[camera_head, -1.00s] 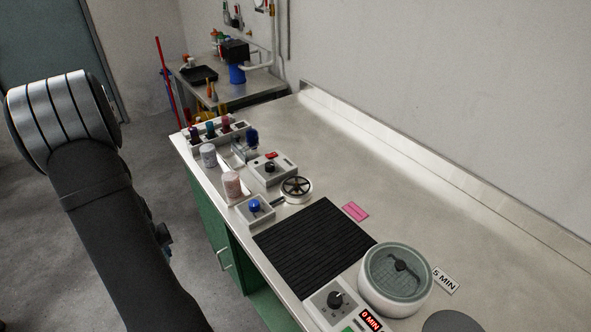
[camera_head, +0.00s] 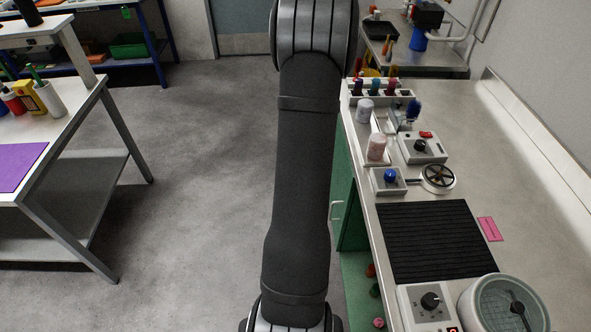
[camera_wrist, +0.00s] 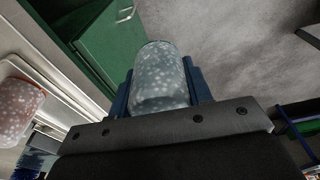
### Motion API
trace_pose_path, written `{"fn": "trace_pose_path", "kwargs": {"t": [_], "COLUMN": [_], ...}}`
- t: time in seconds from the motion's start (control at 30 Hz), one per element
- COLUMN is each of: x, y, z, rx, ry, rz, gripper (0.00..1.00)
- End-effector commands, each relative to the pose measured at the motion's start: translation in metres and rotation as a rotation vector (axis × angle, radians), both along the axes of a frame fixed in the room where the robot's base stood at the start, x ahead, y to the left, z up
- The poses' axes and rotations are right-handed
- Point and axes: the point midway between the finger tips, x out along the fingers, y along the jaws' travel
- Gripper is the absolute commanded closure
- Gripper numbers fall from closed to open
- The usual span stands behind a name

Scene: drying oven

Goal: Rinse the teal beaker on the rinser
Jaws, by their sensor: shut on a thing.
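My gripper (camera_wrist: 160,88) is shut on the teal beaker (camera_wrist: 160,72), a grey-teal cup with pale speckles, in the wrist view. The blue fingers are on either side of it, with the floor and the bench's green front beyond it. The head view does not show the gripper or this beaker; my arm fills the middle there. The rinser (camera_head: 438,178), a round spoked fixture, sits on the right bench beside a box with a blue knob (camera_head: 390,178). The gripper's distance from the rinser cannot be told.
A pinkish cup (camera_head: 376,147) and a pale cup (camera_head: 365,111) stand along the bench's left edge. Another table (camera_head: 85,130) stands at left, with open floor between.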

Motion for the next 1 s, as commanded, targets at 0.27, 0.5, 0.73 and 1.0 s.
{"fn": "trace_pose_path", "kwargs": {"t": [0.27,0.5,0.73,1.0], "x": [0.03,-0.003,-0.073,-0.131], "y": [-0.114,-0.219,-0.301,-0.348], "z": [0.08,0.109,0.101,0.094], "rx": [-0.002,0.0,0.001,0.001], "ry": [-0.004,0.001,0.003,0.001], "rz": [-0.085,-0.217,-0.367,-0.465], "gripper": [0.76,0.76,0.76,0.76]}}
